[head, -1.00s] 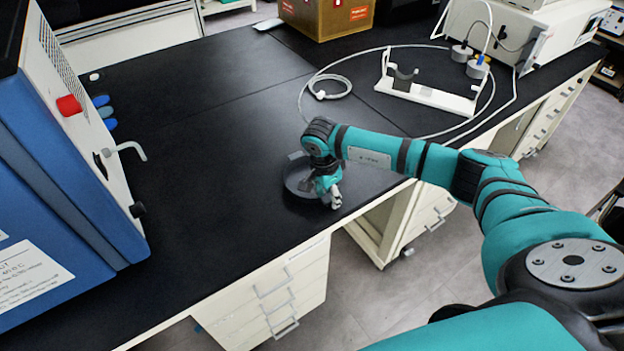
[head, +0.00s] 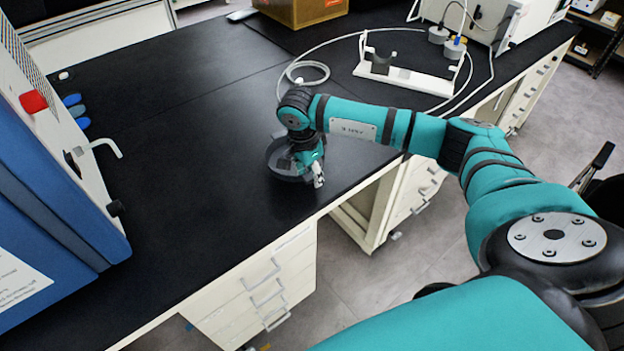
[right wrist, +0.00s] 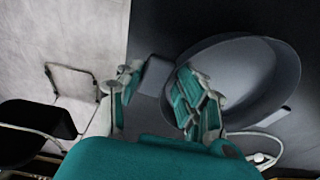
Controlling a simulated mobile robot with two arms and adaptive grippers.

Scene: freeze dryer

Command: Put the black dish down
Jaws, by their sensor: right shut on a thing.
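The black dish (head: 281,163) is round and shallow, at the bench's front edge in the head view. My right gripper (head: 313,170) is at its right side, pointing down. In the right wrist view the dish (right wrist: 240,75) fills the right half, looks empty, and has small tabs on its rim. The right gripper (right wrist: 160,90) has one finger on each side of the near tab (right wrist: 155,75) and is shut on it. The dish looks level, at or just above the black bench top; I cannot tell whether it touches. My left gripper is not in view.
The black bench top (head: 200,170) is clear left of the dish. A blue and white machine (head: 60,170) stands at the left. Behind are a coiled white tube (head: 308,72), a white stand (head: 410,78) and a cardboard box (head: 300,10). The bench's front edge is close to the dish.

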